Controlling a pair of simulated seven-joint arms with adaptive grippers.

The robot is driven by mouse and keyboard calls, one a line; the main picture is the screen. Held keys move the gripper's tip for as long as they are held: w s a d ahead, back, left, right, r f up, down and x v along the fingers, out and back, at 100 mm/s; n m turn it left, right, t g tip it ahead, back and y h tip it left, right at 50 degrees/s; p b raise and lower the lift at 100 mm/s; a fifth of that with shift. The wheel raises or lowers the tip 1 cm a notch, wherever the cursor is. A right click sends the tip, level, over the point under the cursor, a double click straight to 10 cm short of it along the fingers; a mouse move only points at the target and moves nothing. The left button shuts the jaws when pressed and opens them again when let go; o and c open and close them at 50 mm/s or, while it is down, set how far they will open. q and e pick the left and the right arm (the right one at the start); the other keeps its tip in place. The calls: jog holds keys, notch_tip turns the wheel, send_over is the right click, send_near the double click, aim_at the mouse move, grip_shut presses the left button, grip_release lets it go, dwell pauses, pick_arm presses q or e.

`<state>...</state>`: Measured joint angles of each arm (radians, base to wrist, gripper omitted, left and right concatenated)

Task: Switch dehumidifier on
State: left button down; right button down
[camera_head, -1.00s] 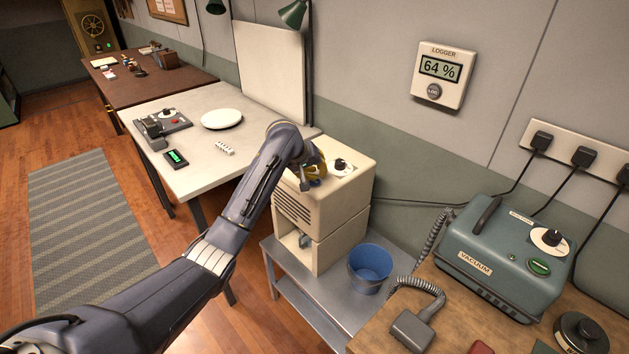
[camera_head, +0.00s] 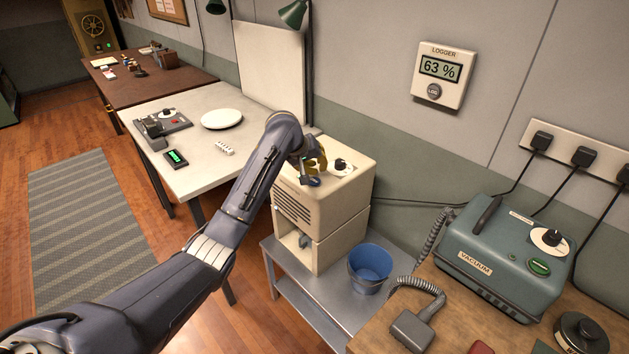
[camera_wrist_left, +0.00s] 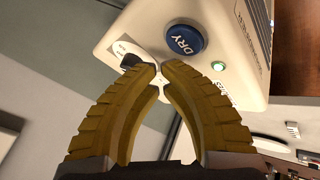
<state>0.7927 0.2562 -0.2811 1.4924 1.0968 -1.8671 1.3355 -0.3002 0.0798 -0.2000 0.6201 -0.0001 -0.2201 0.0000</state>
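The cream dehumidifier (camera_head: 340,225) stands on a grey metal stand in the camera_head view. Its top carries a white dial with a black knob (camera_head: 341,164). The left wrist view shows its round blue DRY button (camera_wrist_left: 185,40) and a small green lamp (camera_wrist_left: 218,66) that looks lit. The knob also shows there, partly behind a finger. My left gripper (camera_head: 320,163) is just above the top, near button and knob. In the left wrist view, its yellow fingertips (camera_wrist_left: 161,69) are drawn together with nothing seen between them. My right gripper is not in view.
A wall logger (camera_head: 441,70) reads 63 %. A blue bucket (camera_head: 369,268) stands beside the dehumidifier on the stand (camera_head: 318,308). A teal vacuum unit (camera_head: 505,250) and its hose are on the wooden bench at right. A pale table (camera_head: 190,180) is to the left.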

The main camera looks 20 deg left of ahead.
aim_at(317, 178)
pick_arm(q)
jog(key=shift+r, duration=2.3)
